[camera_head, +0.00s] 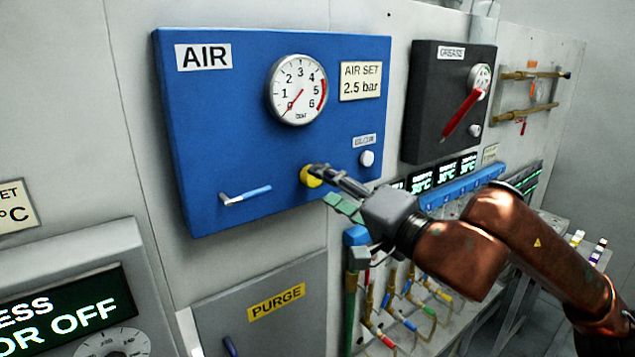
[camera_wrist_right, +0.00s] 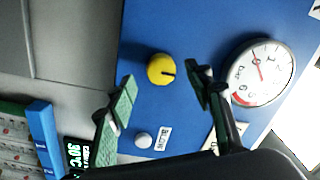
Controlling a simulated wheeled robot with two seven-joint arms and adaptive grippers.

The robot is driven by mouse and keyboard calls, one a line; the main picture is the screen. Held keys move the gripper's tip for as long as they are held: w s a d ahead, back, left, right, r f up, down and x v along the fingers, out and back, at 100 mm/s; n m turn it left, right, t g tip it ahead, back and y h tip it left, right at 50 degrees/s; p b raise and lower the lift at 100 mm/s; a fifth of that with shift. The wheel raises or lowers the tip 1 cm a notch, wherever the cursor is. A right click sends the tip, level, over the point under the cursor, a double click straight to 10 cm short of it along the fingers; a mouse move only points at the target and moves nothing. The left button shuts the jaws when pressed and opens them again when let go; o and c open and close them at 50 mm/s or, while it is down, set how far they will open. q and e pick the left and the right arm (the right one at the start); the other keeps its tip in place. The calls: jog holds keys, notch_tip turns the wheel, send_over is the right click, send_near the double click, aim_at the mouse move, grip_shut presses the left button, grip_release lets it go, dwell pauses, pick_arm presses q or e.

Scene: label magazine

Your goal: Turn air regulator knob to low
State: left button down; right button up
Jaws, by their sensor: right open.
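The blue AIR panel (camera_head: 230,110) is on the wall. Its yellow knob (camera_head: 310,178) sits below the round gauge (camera_head: 297,90), whose red needle points near 0. In the right wrist view the yellow knob (camera_wrist_right: 161,69) has a dark pointer mark towards the gauge (camera_wrist_right: 262,72). My right gripper (camera_head: 336,190) is in front of the panel by the knob and partly covers it. The right wrist view shows its green-padded fingers (camera_wrist_right: 160,98) spread apart, empty, with the knob ahead between them. My left gripper is not in view.
A blue-handled lever (camera_head: 245,195) is at the panel's lower left. A white button (camera_head: 367,158) is right of the knob. A GREASE panel (camera_head: 425,105) with a red lever (camera_head: 462,112) hangs further right. A PURGE cabinet (camera_head: 265,325) is below.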

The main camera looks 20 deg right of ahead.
jog(key=v, duration=0.8)
jog(key=shift+a, duration=0.1)
